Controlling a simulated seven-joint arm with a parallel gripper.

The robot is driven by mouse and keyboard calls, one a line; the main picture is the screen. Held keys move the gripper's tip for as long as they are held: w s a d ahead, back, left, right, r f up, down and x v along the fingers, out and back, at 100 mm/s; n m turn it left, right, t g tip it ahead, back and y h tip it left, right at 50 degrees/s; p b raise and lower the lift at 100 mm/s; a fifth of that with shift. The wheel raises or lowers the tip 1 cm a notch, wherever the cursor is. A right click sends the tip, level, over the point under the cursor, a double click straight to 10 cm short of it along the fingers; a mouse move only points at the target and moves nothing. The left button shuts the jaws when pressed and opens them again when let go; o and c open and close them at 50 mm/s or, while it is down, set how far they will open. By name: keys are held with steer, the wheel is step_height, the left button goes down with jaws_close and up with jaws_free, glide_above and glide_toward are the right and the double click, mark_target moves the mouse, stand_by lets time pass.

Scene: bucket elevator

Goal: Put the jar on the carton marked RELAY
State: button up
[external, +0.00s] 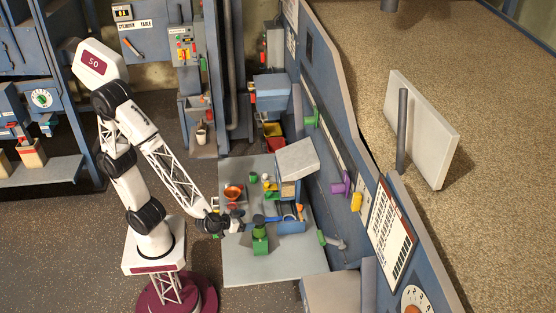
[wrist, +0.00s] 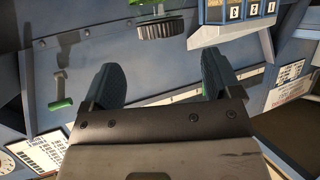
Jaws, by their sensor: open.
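My gripper (external: 238,222) is low over the left part of the grey work table in the external view, left of a green object. In the wrist view my gripper (wrist: 162,82) is open, its two dark fingers wide apart with nothing between them. I cannot pick out the jar for certain; several small objects stand on the table, too small to identify. No marking RELAY is readable in either view, so I cannot tell which thing is the carton.
The grey table (external: 262,271) is bare along its front. A green object (external: 260,240) stands near my gripper. An orange-red bowl (external: 234,192) is farther back. A pale sloped panel (external: 296,158) and blue machine wall (external: 330,150) bound the right. A dark gear (wrist: 160,29) shows ahead.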

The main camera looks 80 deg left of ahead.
steer(key=s+a+r+m+g+h, duration=0.2)
steer(key=a+r+m+g+h, duration=0.15)
steer(key=r+h, duration=0.45)
steer(key=s+a+r+m+g+y, duration=0.1)
steer(key=s+a+r+g+y, duration=0.2)
steer(key=s+a, duration=1.2)
steer(key=s+g, duration=0.2)
steer(key=g, duration=0.1)
steer(key=shift+s, duration=0.2)
